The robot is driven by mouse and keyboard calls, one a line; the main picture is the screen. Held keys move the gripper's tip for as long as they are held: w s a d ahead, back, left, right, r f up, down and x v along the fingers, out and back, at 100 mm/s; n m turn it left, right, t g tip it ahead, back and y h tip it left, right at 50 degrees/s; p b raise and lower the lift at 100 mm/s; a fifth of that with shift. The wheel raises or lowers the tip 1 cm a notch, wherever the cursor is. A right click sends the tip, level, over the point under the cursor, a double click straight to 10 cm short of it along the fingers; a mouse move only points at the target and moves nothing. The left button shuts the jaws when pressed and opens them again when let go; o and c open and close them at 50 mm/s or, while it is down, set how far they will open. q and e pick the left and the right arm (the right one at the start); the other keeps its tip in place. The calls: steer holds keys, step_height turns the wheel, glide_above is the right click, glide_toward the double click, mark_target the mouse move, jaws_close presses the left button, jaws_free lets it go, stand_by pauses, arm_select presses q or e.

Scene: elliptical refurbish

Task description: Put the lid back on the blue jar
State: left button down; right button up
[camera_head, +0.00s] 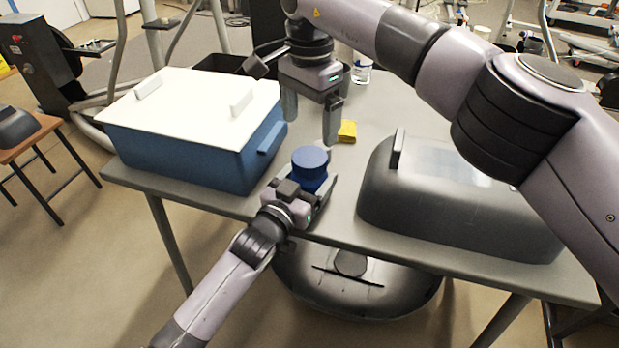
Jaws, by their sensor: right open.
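The blue jar (311,177) is upright near the front edge of the grey table. A round blue lid (310,157) sits on top of it, level as far as I can see; whether it is fully seated I cannot tell. My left gripper (308,186) reaches in from the front with its fingers on either side of the jar's body and holds it; part of the jar is hidden behind the gripper. My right gripper (312,119) points down above and just behind the lid. Its fingers are apart, with nothing between them.
A blue bin with a white lid (195,105) stands at the left of the table (345,222). A dark grey rounded case (450,205) stands at the right. A small yellow block (347,131) and a white bottle (361,70) are behind the jar.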

mark_target(309, 156)
steer(key=shift+n, duration=0.6)
steer(key=shift+f, duration=0.1)
steer(key=shift+f, duration=3.9)
